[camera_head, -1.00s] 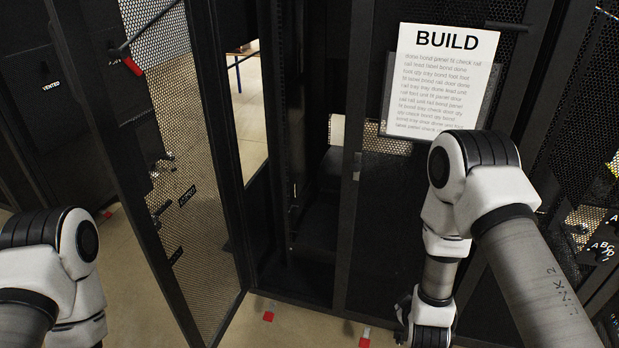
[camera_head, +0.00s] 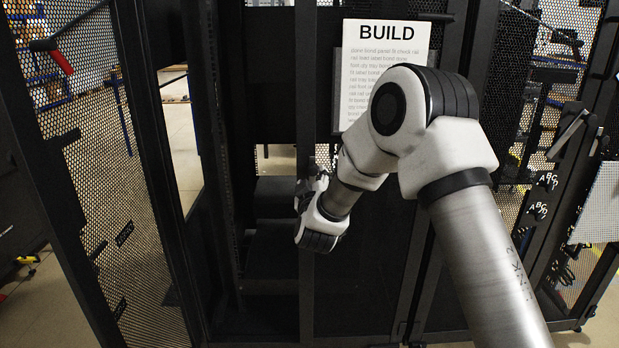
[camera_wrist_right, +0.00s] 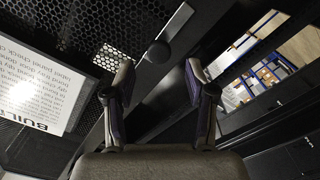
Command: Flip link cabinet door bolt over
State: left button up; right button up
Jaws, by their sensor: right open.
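The black cabinet door with a perforated panel (camera_wrist_right: 100,30) fills the upper left of the right wrist view. In the head view my right gripper (camera_head: 316,184) is at the door's edge, partly hidden by my wrist, and the bolt cannot be made out there. My left gripper is not in view.
A white BUILD sheet (camera_head: 385,50) hangs on the door, right of my gripper. The dark cabinet interior (camera_head: 270,235) lies between. A labelled rack panel (camera_head: 540,195) stands at right.

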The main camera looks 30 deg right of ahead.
aim_at(313, 172)
jog(key=x, duration=0.4)
jog(key=shift+w+d+f, duration=0.1)
jog(key=shift+w+d, duration=0.05)
jog(key=shift+d, duration=0.1)
grip_shut()
notch_tip(313, 172, up, 4)
jog(key=p, duration=0.3)
jog(key=shift+f, duration=0.25)
jog(key=shift+r, duration=0.1)
grip_release()
